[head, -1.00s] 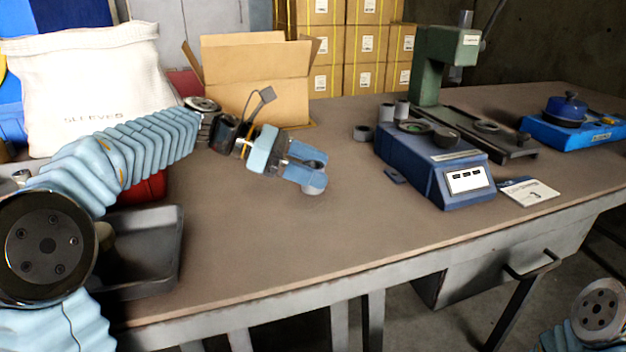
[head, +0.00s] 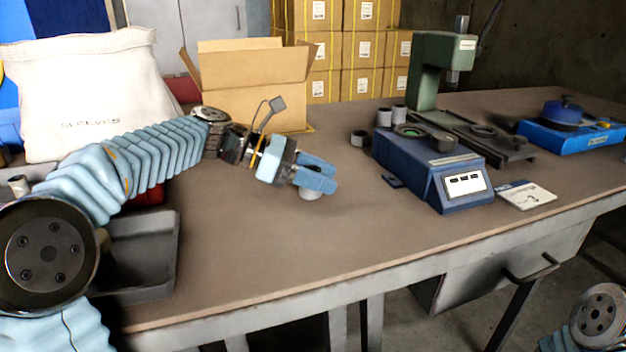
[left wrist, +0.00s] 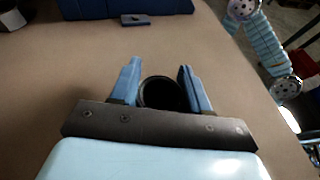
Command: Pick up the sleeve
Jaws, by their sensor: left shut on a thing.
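The sleeve, a small grey ring-shaped cylinder (head: 311,194), is between the fingers of my left gripper (head: 326,178) and shows below them in the head view. In the left wrist view, its dark round opening (left wrist: 162,94) lies between the two blue fingers of the left gripper (left wrist: 160,82). The left gripper is shut on the sleeve, which is upright at or close to the tabletop; I cannot tell whether it touches. My right gripper is not in view.
A blue device (head: 430,170) with grey sleeves beside it stands to the right, before a green press (head: 441,65). An open carton (head: 252,85) is behind. A dark tray (head: 140,255) and a white bag (head: 95,95) are at left. The front middle of the table (head: 260,260) is clear.

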